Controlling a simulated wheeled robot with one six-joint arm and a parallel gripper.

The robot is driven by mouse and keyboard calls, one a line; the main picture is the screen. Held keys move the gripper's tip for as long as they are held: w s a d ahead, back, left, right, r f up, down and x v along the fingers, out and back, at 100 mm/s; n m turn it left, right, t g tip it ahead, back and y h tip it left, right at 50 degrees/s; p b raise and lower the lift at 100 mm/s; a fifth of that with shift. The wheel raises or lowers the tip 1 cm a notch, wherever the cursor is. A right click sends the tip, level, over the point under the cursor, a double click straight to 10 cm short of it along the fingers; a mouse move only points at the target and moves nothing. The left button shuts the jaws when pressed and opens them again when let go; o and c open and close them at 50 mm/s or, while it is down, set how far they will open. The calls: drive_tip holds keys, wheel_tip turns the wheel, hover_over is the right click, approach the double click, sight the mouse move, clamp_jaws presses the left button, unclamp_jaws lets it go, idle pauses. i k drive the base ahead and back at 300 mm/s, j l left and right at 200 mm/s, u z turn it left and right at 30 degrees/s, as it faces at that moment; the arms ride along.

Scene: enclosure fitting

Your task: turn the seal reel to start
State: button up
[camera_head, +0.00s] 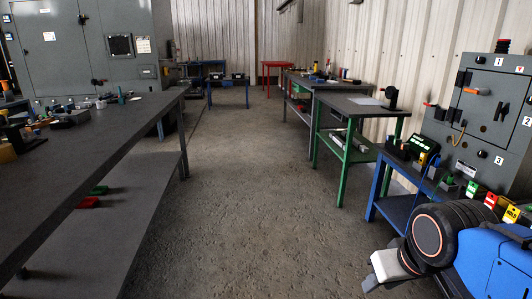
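I cannot pick out the seal reel for sure. A small black upright object (391,96) stands on the green-legged bench, too small to tell whether it is a reel. A grey enclosure (484,118) stands at the right, with a door, an orange-red handle and labels 1, 2 and 3. My arm (440,240), blue and black with an orange ring, fills the lower right corner. My gripper's fingers do not show.
A long dark bench (100,125) with small parts runs along the left. A blue-legged bench (400,207) holding small items stands before the enclosure. A green-legged bench (362,106) is behind it. The concrete floor (240,200) between is clear.

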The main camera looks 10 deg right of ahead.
sight(391, 91)
drive_tip(key=i, duration=1.65)
